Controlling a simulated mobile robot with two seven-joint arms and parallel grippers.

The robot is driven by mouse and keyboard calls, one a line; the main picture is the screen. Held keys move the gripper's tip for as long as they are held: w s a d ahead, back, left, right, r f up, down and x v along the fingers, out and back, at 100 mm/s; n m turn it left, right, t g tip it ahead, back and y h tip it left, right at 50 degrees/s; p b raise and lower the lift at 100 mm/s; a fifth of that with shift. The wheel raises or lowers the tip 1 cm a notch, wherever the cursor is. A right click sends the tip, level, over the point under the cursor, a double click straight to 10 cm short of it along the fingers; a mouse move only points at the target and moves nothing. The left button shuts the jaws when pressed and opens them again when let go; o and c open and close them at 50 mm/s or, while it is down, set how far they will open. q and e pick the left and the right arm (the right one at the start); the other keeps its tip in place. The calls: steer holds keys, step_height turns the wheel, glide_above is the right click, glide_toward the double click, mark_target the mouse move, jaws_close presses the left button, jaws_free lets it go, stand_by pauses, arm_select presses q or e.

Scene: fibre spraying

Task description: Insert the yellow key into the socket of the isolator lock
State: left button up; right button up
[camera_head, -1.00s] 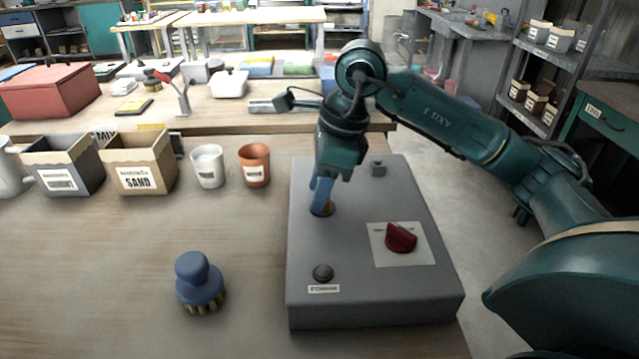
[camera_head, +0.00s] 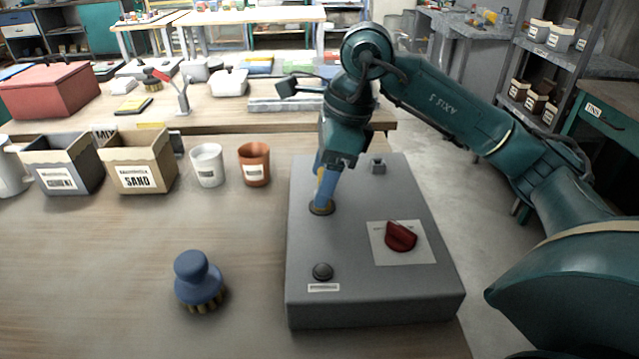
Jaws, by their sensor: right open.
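The isolator lock is a grey box (camera_head: 350,290) on the wooden bench, with a red rotary handle (camera_head: 401,237) on a pale plate. A brass-ringed socket (camera_head: 321,209) is in its top, on the left side. My right gripper (camera_head: 325,188) points down over this socket, with its blue fingertips just above or at the ring. It is open. A narrow yellowish sliver shows beside the fingers, perhaps part of the yellow key; the rest is hidden, and I cannot tell how deep it sits. My left gripper is not in view.
A dark button (camera_head: 322,271) and a small grey post (camera_head: 378,166) stand on the box. A blue-handled brush (camera_head: 198,282) stands on the bench at left. Behind are a sand box (camera_head: 140,162), a cement box (camera_head: 66,165), a white cup (camera_head: 207,165) and a terracotta cup (camera_head: 254,164).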

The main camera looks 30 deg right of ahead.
steer(key=v, duration=1.1)
steer(key=shift+p, duration=0.4)
steer(key=shift+a, duration=0.1)
